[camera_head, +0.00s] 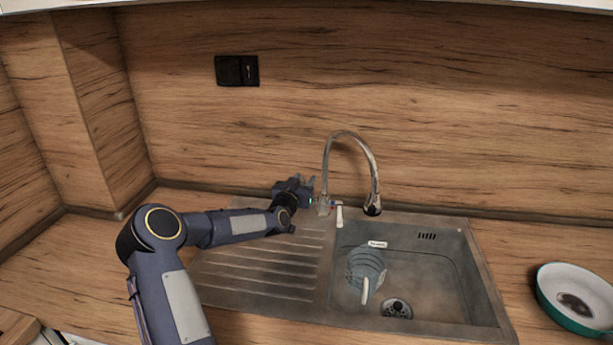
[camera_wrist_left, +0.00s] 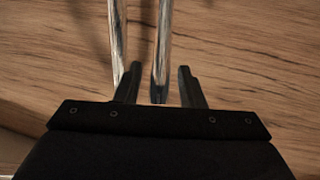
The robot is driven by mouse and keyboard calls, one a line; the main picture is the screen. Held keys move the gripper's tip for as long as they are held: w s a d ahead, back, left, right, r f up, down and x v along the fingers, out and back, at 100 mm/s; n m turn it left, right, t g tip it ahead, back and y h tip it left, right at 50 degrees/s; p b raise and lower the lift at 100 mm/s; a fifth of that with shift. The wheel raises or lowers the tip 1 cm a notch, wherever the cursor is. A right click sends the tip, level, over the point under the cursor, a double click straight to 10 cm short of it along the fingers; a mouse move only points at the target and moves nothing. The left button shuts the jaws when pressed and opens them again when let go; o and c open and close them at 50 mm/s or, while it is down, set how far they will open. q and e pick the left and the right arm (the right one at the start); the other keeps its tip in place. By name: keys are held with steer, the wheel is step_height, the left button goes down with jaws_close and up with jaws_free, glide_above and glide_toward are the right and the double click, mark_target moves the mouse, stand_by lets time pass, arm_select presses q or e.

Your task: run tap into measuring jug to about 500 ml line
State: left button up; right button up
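The chrome tap (camera_head: 350,135) arches up from the back of the sink, its dark spout head pointing down over the basin. A small lever (camera_head: 339,215) with a pale end is at its base. A bluish, see-through measuring jug (camera_head: 368,262) with a pale handle stands in the basin below the spout; its markings are too small to read. No water stream shows. My left gripper (camera_head: 312,188) is beside the tap's base. In the left wrist view, its fingers (camera_wrist_left: 159,85) are apart, with a chrome tube (camera_wrist_left: 163,45) between them and a gap on each side. My right gripper is out of view.
The steel sink has a ribbed drainboard (camera_head: 255,270) under my left arm and a drain (camera_head: 397,308) in the basin.

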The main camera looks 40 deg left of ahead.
arm_select(q)
steer(key=shift+w+a, duration=0.2)
steer(key=shift+w, duration=0.5)
